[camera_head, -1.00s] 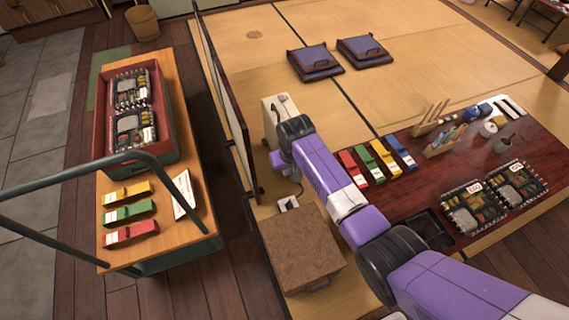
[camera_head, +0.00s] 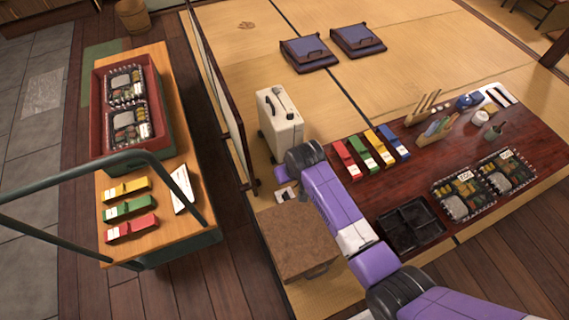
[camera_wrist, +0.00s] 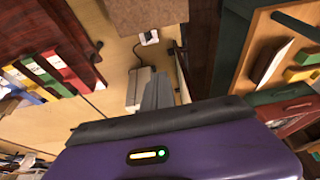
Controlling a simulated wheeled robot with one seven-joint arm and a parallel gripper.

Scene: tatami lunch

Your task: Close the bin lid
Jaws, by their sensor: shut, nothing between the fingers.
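I cannot tell for sure which thing is the bin. A brown speckled box (camera_head: 290,240) with a flat top stands on the tatami edge, with what looks like a handle at its front; it also shows at the top of the wrist view (camera_wrist: 145,14). A white case (camera_head: 280,122) with a dark handle stands behind it, and shows in part in the wrist view (camera_wrist: 134,88). My gripper (camera_wrist: 160,94) is shut and empty, in front of part of the white case in that view. In the head view my fingers are hidden behind the arm's end.
A low dark red table (camera_head: 400,180) at right holds colored boxes, a black tray (camera_head: 408,226) and bento trays. A cart (camera_head: 165,235) stands at left beyond a low screen (camera_head: 222,100). A wooden bucket (camera_head: 133,16) is at the back. A white socket (camera_head: 286,194) lies near the box.

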